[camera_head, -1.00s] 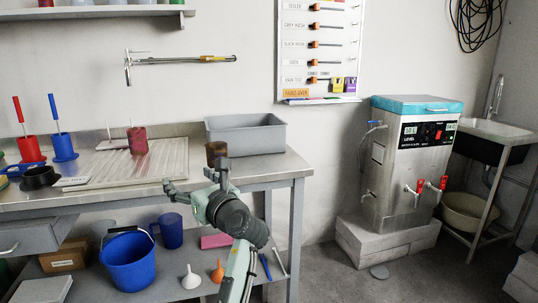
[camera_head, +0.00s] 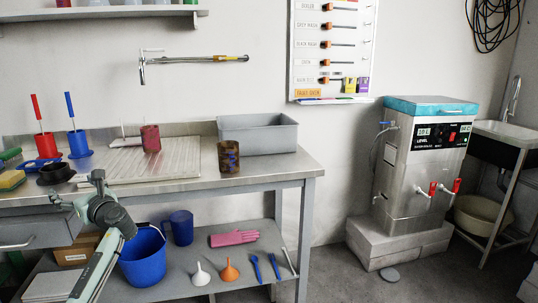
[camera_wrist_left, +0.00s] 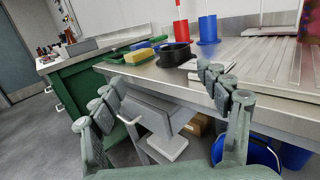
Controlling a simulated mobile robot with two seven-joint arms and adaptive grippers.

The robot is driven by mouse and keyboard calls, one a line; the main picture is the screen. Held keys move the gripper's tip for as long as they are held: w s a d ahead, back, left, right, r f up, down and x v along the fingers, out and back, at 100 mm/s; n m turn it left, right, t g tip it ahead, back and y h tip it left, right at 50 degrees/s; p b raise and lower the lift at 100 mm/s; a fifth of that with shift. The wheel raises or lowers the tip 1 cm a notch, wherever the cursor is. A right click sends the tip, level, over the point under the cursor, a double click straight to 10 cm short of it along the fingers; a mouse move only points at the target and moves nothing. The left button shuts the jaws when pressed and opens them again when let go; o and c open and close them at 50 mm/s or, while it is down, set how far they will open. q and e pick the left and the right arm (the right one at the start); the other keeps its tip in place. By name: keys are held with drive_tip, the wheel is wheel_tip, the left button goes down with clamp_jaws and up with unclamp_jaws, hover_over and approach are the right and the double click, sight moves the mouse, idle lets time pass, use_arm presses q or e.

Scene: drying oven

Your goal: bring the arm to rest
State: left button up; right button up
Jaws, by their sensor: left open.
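My left gripper (camera_head: 90,187) is in front of the left part of the steel workbench (camera_head: 270,177), close to the bench's front edge and the drawer. My forearm rises to it from the bottom left. In the left wrist view the two fingers of my left gripper (camera_wrist_left: 163,105) are spread apart with nothing between them. Behind the fingers are the bench edge and a grey drawer (camera_wrist_left: 145,108). A brown patterned cup (camera_head: 229,156) stands upright on the bench, well to the right of the gripper. My right gripper is not in view.
A blue bucket (camera_head: 143,258) stands on the lower shelf just right of my forearm. A black ring-shaped holder (camera_head: 56,174) and a red holder (camera_head: 47,146) stand on the bench behind the gripper. A steel tank (camera_head: 413,165) stands at right; the floor before it is mostly clear.

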use_arm(q)
drive_tip(key=w+d+f+n+g+h, duration=0.1)
drive_tip(key=w+d+f+n+h, duration=0.1)
drive_tip(key=d+f+n+h, duration=0.65)
drive_tip(key=w+d+f+n+h, duration=0.1)
drive_tip(key=d+f+n+h, duration=0.35)
drive_tip(key=f+n, duration=0.8)
drive_tip(key=s+d+f+n+g, duration=0.2)
drive_tip(key=s+d+f, duration=0.3)
drive_tip(key=s+f, duration=0.6)
drive_tip(key=s+d+f+g, duration=0.1)
drive_tip(key=s+d+f, duration=0.2)
drive_tip(key=s, duration=0.7)
drive_tip(key=s+d+f+g+h, duration=0.1)
drive_tip(key=s+d+f, duration=0.2)
drive_tip(key=s+f, duration=0.3)
drive_tip(key=s+d+f+g+h, duration=0.1)
drive_tip(key=s+d+f, duration=0.2)
drive_tip(key=s, duration=1.2)
drive_tip(key=shift+f+m, duration=0.4)
drive_tip(key=shift+f, duration=0.25)
